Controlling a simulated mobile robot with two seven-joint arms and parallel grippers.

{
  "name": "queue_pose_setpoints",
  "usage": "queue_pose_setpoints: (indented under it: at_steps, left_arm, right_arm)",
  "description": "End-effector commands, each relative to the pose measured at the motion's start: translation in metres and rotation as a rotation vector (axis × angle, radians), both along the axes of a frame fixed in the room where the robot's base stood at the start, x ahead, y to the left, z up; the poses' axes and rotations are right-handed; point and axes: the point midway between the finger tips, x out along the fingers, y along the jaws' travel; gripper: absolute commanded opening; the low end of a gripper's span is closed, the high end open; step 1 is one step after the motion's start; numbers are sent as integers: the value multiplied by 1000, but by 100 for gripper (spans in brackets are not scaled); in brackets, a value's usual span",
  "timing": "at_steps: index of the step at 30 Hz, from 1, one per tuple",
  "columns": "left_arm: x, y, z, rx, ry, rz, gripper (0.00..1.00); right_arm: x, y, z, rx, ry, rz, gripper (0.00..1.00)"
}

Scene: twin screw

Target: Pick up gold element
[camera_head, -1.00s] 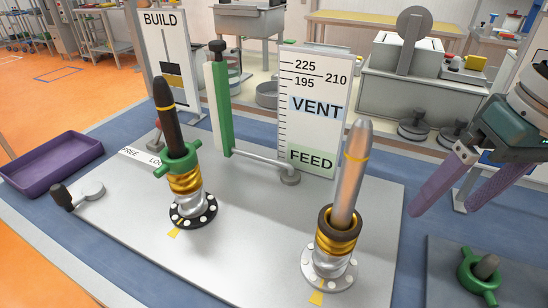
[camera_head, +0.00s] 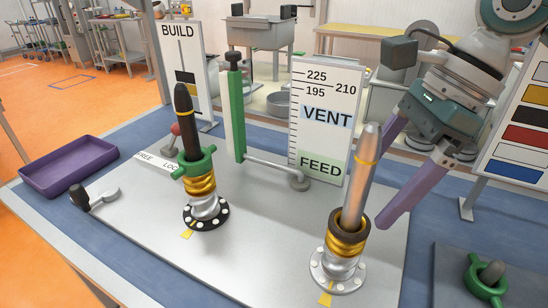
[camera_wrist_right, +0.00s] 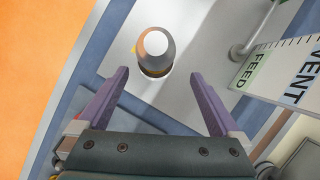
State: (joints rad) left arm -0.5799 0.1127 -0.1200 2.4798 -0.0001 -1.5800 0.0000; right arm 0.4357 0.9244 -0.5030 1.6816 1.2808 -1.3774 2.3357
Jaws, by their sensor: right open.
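A gold ribbed element (camera_head: 345,243) sits low on the right-hand post, under a dark collar (camera_head: 349,224). A silver round-tipped shaft (camera_head: 361,180) with a thin yellow band rises through the collar. Another gold ribbed element (camera_head: 200,184) is on the left-hand post, under a green handled ring (camera_head: 194,163) and a black shaft (camera_head: 185,115). My right gripper (camera_head: 380,188) is open and empty beside the silver shaft, above the right gold element. In the right wrist view the shaft's tip (camera_wrist_right: 155,43) shows beyond and between the open fingers (camera_wrist_right: 160,73). My left gripper is out of view.
A VENT/FEED board (camera_head: 320,120) stands close behind the right post. A green upright (camera_head: 236,115) with a grey arm is between the posts. A purple tray (camera_head: 70,165) is at left, and a dark block with a green ring (camera_head: 487,283) at right front.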

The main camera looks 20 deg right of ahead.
Motion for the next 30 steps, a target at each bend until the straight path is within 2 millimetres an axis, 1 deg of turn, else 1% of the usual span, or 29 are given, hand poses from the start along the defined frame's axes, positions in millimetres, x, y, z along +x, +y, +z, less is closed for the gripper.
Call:
queue_pose_setpoints:
  at_steps: [5,9,12,20,23,30]
  left_arm:
    - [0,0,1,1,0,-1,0]
    - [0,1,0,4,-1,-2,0]
    - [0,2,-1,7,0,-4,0]
    - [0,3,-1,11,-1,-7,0]
    - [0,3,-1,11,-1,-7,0]
    - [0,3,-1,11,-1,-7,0]
  right_arm:
    - [-1,11,-20,2,1,3,100]
    - [0,21,-42,1,0,1,100]
    - [2,24,-51,-1,-1,3,100]
    - [2,25,-54,-3,-2,3,100]
    - [2,24,-54,-3,-2,3,90]
    - [2,24,-53,-3,-2,3,63]
